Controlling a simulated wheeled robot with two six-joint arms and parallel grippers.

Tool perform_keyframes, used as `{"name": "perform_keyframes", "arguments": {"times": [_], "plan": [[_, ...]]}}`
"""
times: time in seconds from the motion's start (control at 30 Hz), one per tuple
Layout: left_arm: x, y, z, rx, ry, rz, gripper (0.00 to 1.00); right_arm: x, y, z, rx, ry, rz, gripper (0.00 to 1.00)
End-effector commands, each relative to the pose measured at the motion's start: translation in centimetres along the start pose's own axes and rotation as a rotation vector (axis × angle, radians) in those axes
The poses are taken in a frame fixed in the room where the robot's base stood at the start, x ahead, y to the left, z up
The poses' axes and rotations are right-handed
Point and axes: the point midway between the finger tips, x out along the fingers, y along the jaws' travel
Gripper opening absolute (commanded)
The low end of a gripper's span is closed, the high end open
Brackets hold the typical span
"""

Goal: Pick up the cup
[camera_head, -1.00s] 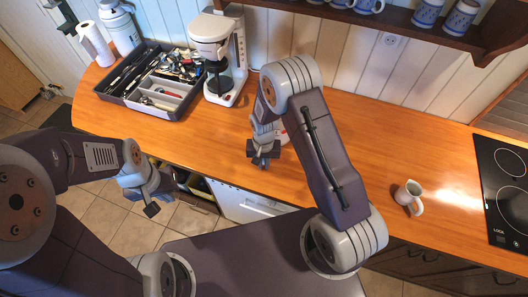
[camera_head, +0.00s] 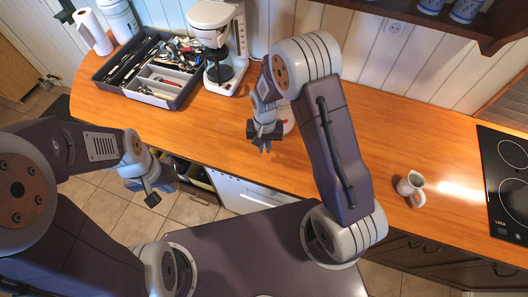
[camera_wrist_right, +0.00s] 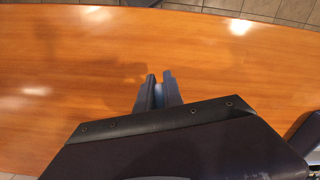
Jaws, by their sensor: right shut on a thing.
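Blue-and-white cups (camera_head: 466,8) stand on the wall shelf at the top right. A small white jug-like vessel with a handle (camera_head: 410,188) stands upright on the counter near the hob. My right gripper (camera_head: 266,148) is over the middle of the counter, well left of that vessel. In the right wrist view my right gripper (camera_wrist_right: 158,78) has its fingers close together on a narrow bluish thing that I cannot identify. A white thing with a red mark (camera_head: 287,122) is partly hidden behind my right arm. My left gripper (camera_head: 152,198) hangs off the counter's front edge; its jaw opening is unclear.
A dark utensil tray (camera_head: 151,97) and a white coffee maker (camera_head: 217,20) stand at the back left, beside a paper roll (camera_head: 92,32). A black hob (camera_head: 505,180) is at the right. The wooden counter (camera_head: 450,150) is clear around the jug-like vessel.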

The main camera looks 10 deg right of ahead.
Motion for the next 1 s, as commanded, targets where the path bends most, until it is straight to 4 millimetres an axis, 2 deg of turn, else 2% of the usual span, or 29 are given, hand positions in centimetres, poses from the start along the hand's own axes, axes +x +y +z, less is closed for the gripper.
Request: {"name": "perform_keyframes", "arguments": {"times": [0.03, 0.3, 0.43, 0.6, 0.87, 1.0], "plan": [[0.6, 0.0, 0.1, 0.0, 0.0, 0.0, 0.0, -0.3, 1.3, 0.5, 0.007, -0.003, 0.002, 0.0], [1.8, 0.0, 0.2, 0.0, 0.0, 0.0, 0.0, -4.2, 7.2, 3.1, 0.008, -0.001, 0.002, 0.0], [2.1, 0.0, 0.2, 0.0, 0.0, 0.0, 0.0, -5.7, 9.2, 4.0, 0.006, -0.002, 0.003, 0.0], [2.2, 0.0, 0.2, 0.0, 0.0, 0.0, 0.0, -6.4, 10.4, 4.6, 0.004, -0.005, 0.003, 0.0], [2.1, 0.0, 0.2, 0.0, 0.0, 0.0, 0.0, -6.5, 10.5, 4.6, -0.004, -0.006, 0.003, 0.0], [2.1, -0.1, 0.2, 0.0, 0.0, 0.0, 0.0, -6.5, 10.6, 5.0, -0.076, -0.006, 0.003, 0.0]]}}
